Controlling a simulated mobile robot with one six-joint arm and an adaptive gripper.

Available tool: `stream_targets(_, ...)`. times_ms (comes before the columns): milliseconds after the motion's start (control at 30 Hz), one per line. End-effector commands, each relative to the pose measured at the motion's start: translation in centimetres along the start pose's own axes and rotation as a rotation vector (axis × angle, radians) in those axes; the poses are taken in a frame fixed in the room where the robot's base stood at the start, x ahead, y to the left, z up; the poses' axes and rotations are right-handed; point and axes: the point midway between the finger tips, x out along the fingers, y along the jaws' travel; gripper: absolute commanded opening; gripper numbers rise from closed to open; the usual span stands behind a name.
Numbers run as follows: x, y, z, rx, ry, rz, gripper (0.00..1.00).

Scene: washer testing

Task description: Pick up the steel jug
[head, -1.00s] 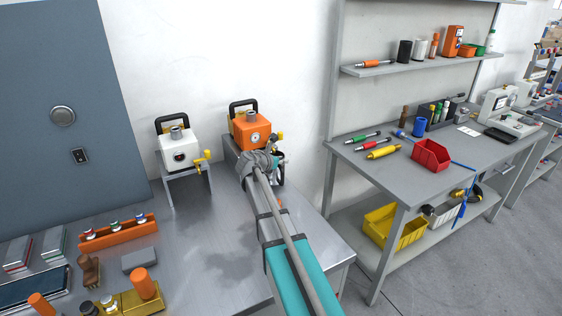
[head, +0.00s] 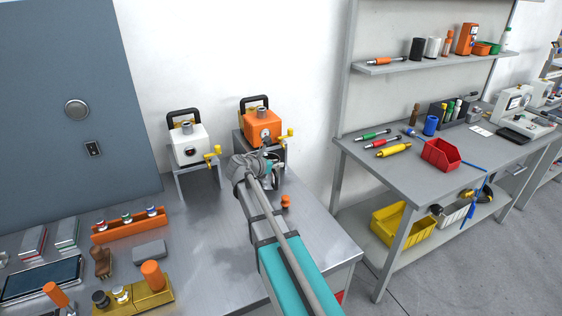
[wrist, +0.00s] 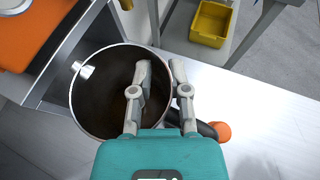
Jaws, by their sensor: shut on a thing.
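The steel jug (wrist: 98,118) shows in the wrist view as a round, open vessel with a bright rim and a dark inside. My gripper (wrist: 160,64) is shut on its wall, with one finger inside the rim and the other outside. In the head view my gripper (head: 262,160) is in front of the orange machine, and only part of the jug (head: 275,180) shows beside it. The rest is hidden by my arm. I cannot tell whether the jug touches the bench.
The orange machine (head: 263,129) and white machine (head: 188,146) stand behind on raised stands. An orange-tipped item (head: 286,201) is close by on the right. A grey table (head: 405,165) stands right.

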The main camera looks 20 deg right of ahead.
Motion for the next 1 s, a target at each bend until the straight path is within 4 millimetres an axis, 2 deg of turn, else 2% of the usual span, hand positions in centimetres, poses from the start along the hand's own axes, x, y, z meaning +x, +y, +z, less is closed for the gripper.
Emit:
stream_targets(600, -5.6, 0.0, -2.3, 0.000, 0.000, 0.002, 0.00)
stream_targets(1000, -8.0, 0.0, -3.3, -0.001, -0.001, 0.001, 0.00)
